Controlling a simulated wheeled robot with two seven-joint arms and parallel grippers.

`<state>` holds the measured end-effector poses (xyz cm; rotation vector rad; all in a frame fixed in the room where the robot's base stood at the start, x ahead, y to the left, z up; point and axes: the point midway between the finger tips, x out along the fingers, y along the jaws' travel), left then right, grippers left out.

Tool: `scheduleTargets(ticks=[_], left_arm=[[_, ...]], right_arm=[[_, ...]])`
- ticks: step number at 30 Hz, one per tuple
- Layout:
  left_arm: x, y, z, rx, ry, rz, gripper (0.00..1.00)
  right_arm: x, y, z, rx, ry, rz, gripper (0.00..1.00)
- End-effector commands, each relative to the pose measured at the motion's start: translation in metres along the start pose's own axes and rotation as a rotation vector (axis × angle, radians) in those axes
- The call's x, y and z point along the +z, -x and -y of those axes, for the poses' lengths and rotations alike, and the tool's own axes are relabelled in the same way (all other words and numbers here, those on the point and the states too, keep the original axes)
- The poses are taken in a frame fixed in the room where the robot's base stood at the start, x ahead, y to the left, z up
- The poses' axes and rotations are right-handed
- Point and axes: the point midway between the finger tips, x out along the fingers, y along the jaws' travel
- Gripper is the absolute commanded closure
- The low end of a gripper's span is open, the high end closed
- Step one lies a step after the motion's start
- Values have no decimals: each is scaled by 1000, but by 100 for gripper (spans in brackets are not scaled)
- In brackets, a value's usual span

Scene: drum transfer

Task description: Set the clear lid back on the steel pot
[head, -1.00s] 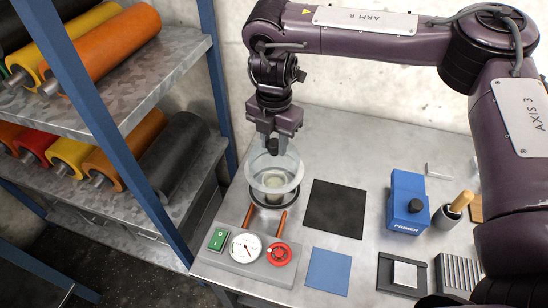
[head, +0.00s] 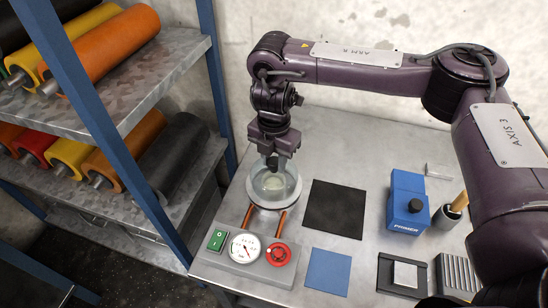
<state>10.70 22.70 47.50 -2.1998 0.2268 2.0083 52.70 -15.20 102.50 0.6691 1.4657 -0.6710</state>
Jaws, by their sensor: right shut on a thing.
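The clear lid (head: 287,184) is a see-through dome with a dark knob. My right gripper (head: 273,162) is shut on its knob, pointing down from above. The steel pot (head: 270,204) stands at the left of the bench, behind the gauge panel. The lid is level and directly over the pot, at its rim. Whether it fully rests on the rim or is slightly above cannot be told. The pot's opening is seen only through the lid. My left gripper is not in view.
Copper pipes run from the pot to a panel with a gauge (head: 245,247), green switch and red knob (head: 279,254). A roller rack (head: 120,130) stands left.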

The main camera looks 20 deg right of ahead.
Motion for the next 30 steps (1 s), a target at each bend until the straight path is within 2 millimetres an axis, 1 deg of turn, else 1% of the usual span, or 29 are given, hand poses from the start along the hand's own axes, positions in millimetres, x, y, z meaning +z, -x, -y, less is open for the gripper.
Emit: scheduleTargets(ticks=[5, 8, 9, 13, 20, 23, 26, 29, 30], left_arm=[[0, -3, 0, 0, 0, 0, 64], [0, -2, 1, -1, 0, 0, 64], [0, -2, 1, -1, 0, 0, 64], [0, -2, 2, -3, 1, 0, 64], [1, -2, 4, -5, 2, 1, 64], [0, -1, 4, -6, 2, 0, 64], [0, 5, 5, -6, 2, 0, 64], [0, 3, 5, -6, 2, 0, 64], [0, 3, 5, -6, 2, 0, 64]], right_arm=[[0, -6, 0, 1, 0, 0, 100], [0, -5, 0, 1, 0, 1, 100], [0, -6, 0, 0, 0, 0, 67], [0, -6, 0, 0, 0, 0, 50], [0, -6, 0, 0, 0, 0, 49], [0, -2, 0, 1, 0, 1, 49], [0, 9, -1, 2, 0, 1, 49], [1, 22, -1, 4, 1, 4, 49], [1, 30, -1, 5, 2, 5, 49]])
